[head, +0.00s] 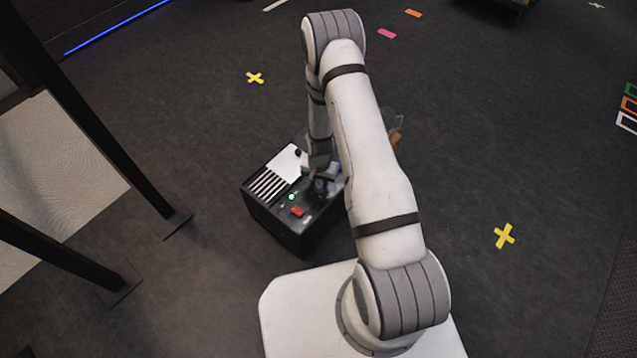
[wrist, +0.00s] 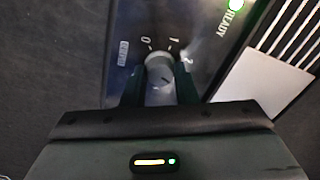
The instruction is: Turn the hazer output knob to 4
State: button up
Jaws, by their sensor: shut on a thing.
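The hazer (head: 303,238) is a black box on the floor in the head view. My gripper (head: 320,188) reaches down onto its top panel and hides the knob there. In the wrist view the pale grey output knob (wrist: 160,80) sits between the two dark fingers of my gripper (wrist: 160,90), which is shut on it. The scale marks 0, 1 and 2 show around the knob's far side; higher marks are hidden. A short dark line shows on the knob top, but I cannot tell which number it points to.
On the hazer are a lit green READY light (head: 292,196), a red switch (head: 297,211) and a white striped vent (head: 267,186). Black stand legs (head: 100,150) rise at the left. Floor with yellow tape crosses (head: 504,236) is open at the right.

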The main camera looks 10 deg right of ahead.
aim_at(320, 185)
jog(key=m, duration=0.5)
jog(key=shift+s+d+f+m+b, duration=0.1)
jog(key=shift+s+f+m+b, duration=0.05)
jog(key=shift+s+m+b, duration=0.2)
jog(key=m, duration=0.5)
jog(key=shift+m, duration=0.35)
jog(key=shift+b, duration=0.3)
jog(key=o, duration=1)
jog(key=shift+w, duration=0.2)
jog(key=shift+r+p, duration=1.15)
jog(key=shift+r, duration=2.85)
